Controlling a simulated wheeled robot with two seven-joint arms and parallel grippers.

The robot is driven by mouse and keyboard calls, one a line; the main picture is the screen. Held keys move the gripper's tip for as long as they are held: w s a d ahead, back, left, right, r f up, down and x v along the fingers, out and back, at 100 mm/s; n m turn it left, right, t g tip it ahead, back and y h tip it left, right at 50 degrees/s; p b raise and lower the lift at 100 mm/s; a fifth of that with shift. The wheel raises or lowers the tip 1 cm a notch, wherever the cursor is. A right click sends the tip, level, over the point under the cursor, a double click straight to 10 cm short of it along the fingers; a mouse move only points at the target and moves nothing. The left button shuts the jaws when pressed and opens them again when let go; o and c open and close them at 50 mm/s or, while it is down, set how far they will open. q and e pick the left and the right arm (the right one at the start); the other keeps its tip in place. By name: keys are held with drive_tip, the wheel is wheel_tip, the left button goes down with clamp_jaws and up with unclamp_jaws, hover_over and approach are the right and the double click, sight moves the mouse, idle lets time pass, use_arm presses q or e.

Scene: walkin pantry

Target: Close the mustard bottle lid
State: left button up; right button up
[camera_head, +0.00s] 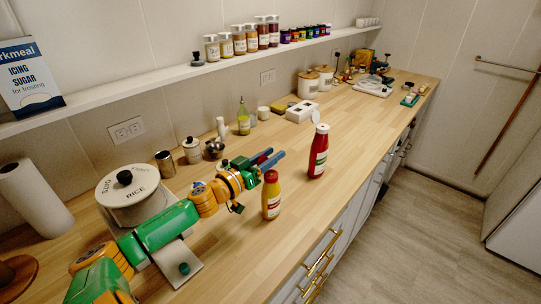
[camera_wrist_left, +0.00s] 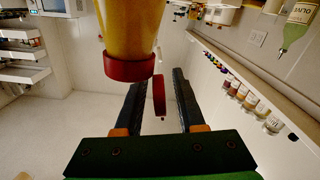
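The mustard bottle (camera_head: 271,204) is yellow with a red cap and stands upright on the wooden counter. In the left wrist view, which looks upside down, its yellow body (camera_wrist_left: 130,25) and red cap collar (camera_wrist_left: 130,66) show close up. A thin red lid (camera_wrist_left: 159,96) stands edge-on beside the collar, apparently flipped open; its hinge is not clear. My left gripper (camera_head: 278,153) is just behind the bottle near cap height. Its fingers are apart, with the lid seen in the gap between them (camera_wrist_left: 158,78); contact is not visible. My right gripper is out of view.
A red ketchup bottle (camera_head: 318,153) stands to the right of the mustard. A shelf (camera_head: 150,84) with spice jars runs along the wall. The counter's front right is clear.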

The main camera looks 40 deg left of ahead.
use_arm(q)
clamp_jaws()
drive_tip(key=shift+r+m, duration=0.1)
drive_tip(key=shift+m, duration=0.2)
drive_tip(key=shift+d+m+p, duration=0.25)
drive_tip(key=shift+m+p, duration=0.15)
drive_tip(key=shift+m, duration=0.65)
drive_tip(key=shift+d+m+p, duration=0.25)
drive_tip(key=shift+m+p, duration=0.2)
drive_tip(key=shift+m, duration=0.55)
drive_tip(key=shift+d+m+p, duration=0.25)
drive_tip(key=shift+m+p, duration=0.15)
drive_tip(key=shift+m, duration=0.65)
drive_tip(key=shift+o, duration=0.9)
unclamp_jaws()
